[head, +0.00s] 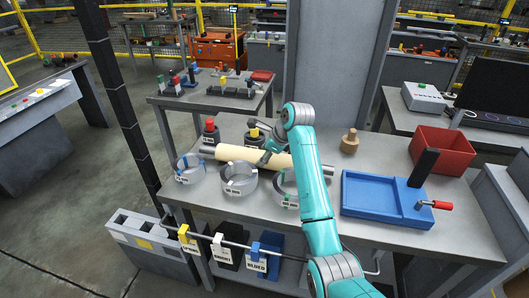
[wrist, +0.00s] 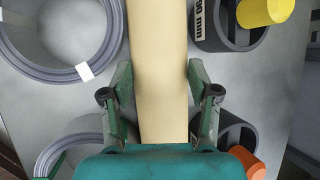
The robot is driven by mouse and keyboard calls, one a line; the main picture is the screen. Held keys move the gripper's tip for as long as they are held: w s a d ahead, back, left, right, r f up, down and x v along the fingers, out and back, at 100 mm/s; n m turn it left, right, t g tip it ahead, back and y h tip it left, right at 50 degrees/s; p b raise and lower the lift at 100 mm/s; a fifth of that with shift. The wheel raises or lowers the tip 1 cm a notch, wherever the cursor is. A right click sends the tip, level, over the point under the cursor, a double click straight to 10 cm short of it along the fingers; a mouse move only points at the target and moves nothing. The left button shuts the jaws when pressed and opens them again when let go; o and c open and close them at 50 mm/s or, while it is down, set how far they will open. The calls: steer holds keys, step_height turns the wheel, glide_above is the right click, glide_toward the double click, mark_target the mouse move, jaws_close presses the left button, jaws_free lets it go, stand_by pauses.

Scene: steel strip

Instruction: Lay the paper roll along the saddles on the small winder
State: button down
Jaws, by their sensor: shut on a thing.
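The paper roll (head: 238,154) is a long cream cylinder with a grey end showing at its left. It lies level, running left to right, over the bench behind the steel coils. My gripper (head: 266,158) is shut on the roll from above, right of its middle. In the wrist view the roll (wrist: 160,35) runs up the picture between the two fingers of my gripper (wrist: 160,85). I cannot tell whether the roll touches the bench. I cannot clearly pick out the small winder or its saddles.
Several steel coils (head: 239,181) stand in front of the roll. Behind it are a red-topped holder (head: 210,133) and a yellow-topped one (head: 254,136). A wooden piece (head: 349,142), blue tray (head: 384,196) and red bin (head: 442,151) are to the right. A rail with tags (head: 221,243) runs in front.

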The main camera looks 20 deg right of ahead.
steer(key=shift+r, duration=0.15)
steer(key=shift+c, duration=1.3)
jaws_free()
steer(key=shift+f, duration=0.2)
